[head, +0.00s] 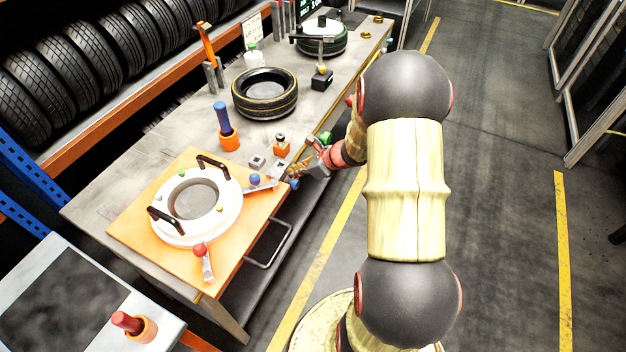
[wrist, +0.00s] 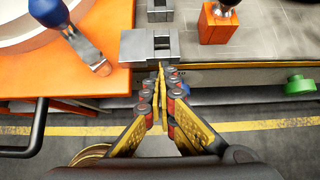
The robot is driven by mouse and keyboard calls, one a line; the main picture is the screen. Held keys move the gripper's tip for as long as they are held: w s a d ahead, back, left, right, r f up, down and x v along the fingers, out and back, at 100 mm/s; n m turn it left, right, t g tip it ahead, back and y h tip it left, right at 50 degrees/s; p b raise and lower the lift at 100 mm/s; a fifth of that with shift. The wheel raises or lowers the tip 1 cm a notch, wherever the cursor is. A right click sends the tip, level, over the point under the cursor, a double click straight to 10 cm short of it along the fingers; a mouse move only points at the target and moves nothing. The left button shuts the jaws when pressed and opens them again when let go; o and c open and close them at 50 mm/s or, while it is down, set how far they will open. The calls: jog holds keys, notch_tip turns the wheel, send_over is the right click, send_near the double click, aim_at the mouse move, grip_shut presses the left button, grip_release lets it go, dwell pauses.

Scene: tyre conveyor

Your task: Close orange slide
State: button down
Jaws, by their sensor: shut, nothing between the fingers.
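The orange slide (head: 262,225) is a flat orange board on the near end of the workbench. It juts past the bench's front edge, and a metal loop handle (head: 283,243) hangs at its front side. A white ring with two black handles (head: 222,212) lies on it. In the wrist view the slide (wrist: 30,78) fills the left, with the loop handle (wrist: 37,138) below it. My gripper (head: 296,174) is shut and empty at the bench's front edge, just beyond the slide's right corner. In the wrist view its fingertips (wrist: 161,72) point at a grey metal bracket (wrist: 135,45).
A blue-knobbed lever (head: 256,181) and a red-knobbed lever (head: 203,262) sit on the slide. An orange block with a knob (head: 282,148) and a green knob (wrist: 300,85) are close by on the right. A tyre (head: 265,106) lies farther back. The floor before the bench is clear.

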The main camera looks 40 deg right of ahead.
jog(key=w+a, duration=0.1)
jog(key=w, duration=0.2)
jog(key=w+a, duration=0.1)
jog(key=w, duration=0.2)
jog(key=w+a, duration=0.1)
jog(key=w, duration=0.2)
jog(key=shift+a, duration=0.35)
jog(key=shift+s, duration=0.1)
